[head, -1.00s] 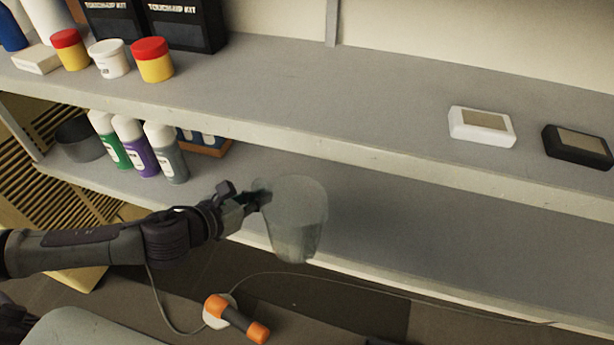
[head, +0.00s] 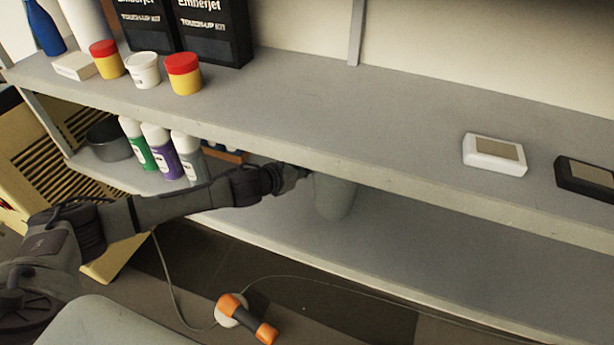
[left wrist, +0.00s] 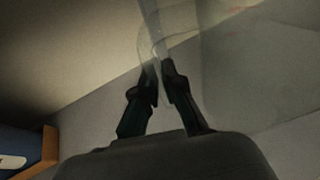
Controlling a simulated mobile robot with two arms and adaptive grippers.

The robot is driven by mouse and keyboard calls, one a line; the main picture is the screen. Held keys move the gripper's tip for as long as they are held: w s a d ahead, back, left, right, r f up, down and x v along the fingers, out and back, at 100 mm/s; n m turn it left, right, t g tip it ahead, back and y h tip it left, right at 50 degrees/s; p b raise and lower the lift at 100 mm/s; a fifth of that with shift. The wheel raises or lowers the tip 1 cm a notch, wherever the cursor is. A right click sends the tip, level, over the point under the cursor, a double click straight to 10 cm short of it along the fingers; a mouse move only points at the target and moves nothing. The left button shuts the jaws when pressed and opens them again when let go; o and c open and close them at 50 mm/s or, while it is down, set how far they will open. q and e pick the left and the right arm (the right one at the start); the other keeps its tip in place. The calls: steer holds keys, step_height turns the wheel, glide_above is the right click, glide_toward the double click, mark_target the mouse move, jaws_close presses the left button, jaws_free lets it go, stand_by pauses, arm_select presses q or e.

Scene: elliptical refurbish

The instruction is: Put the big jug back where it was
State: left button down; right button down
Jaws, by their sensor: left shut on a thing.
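The big jug (head: 335,197) is clear and greyish. In the head view it is over the lower shelf (head: 420,255), its top hidden by the front edge of the upper shelf. My left gripper (head: 300,174) is at its left side, shut on it. In the left wrist view the two dark fingers (left wrist: 158,85) close on the jug's handle, and the see-through jug body (left wrist: 240,60) fills the upper right. I cannot tell whether the jug's base touches the shelf. My right gripper is not in view.
The upper shelf's edge (head: 400,183) is just above my left gripper. Several bottles (head: 162,150) and a dark grey bowl (head: 108,140) stand at the lower shelf's left end. The lower shelf right of the jug is clear. An orange-handled tool (head: 247,318) lies below.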

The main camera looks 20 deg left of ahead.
mark_target(307, 178)
arm_select(q)
step_height(307, 178, down, 3)
steer(key=shift+f, duration=0.2)
steer(key=shift+w+f, duration=0.2)
steer(key=shift+f, duration=0.15)
steer(key=c, duration=1.3)
jaws_free()
steer(key=b+v, duration=0.1)
steer(key=v, duration=1.1)
